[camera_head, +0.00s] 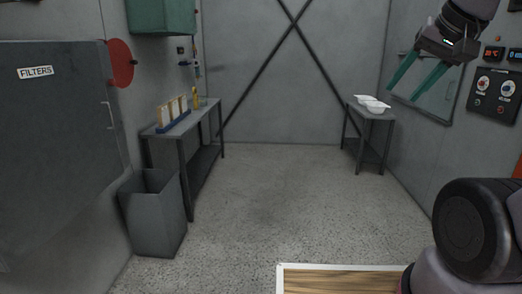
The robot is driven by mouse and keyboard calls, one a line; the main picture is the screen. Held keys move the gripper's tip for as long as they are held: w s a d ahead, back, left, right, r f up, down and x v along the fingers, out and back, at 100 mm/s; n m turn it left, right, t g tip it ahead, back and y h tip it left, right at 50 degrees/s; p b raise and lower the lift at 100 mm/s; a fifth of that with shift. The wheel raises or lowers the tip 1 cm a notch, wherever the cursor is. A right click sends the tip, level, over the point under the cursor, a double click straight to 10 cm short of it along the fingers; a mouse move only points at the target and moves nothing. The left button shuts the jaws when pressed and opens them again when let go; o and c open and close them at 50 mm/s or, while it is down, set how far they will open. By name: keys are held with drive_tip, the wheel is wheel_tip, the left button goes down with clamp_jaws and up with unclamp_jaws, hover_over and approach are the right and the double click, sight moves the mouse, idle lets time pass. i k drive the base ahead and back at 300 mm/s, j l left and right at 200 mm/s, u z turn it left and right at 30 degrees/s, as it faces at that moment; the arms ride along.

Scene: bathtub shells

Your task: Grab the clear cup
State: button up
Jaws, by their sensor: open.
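I cannot make out a clear cup in this view. My gripper (402,94) is at the upper right, with two teal fingers spread apart and pointing down to the left. It is open and nothing shows between the fingers. It hangs in the air and, in the picture, lies above and to the right of white tub-like shells (375,105) on the right bench (388,119).
The left bench (208,113) holds a blue rack (174,122) with upright pale pieces, and a yellow item (195,97) behind it. A grey bin (153,214) stands before it. A wood-topped surface (340,281) is at the bottom. The middle floor (275,190) is clear.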

sight(203, 99)
drive_tip(key=i+u, duration=0.1)
drive_tip(key=i, duration=0.95)
drive_tip(key=i+l+u, duration=0.1)
drive_tip(key=i, duration=0.95)
drive_tip(key=i+j+u, duration=0.1)
drive_tip(key=i+u, duration=0.15)
drive_tip(key=i, duration=0.45)
drive_tip(key=i+l+u, duration=0.2)
drive_tip(key=i, duration=0.55)
drive_tip(key=i+u, duration=0.25)
drive_tip(key=i, duration=0.45)
drive_tip(key=i+l+u, duration=0.15)
drive_tip(key=i+u, duration=0.15)
drive_tip(key=i, duration=0.2)
drive_tip(key=i+l+u, duration=0.25)
drive_tip(key=i, duration=0.25)
drive_tip(key=i+l+u, duration=0.3)
drive_tip(key=i+l, duration=0.05)
drive_tip(key=i, duration=0.1)
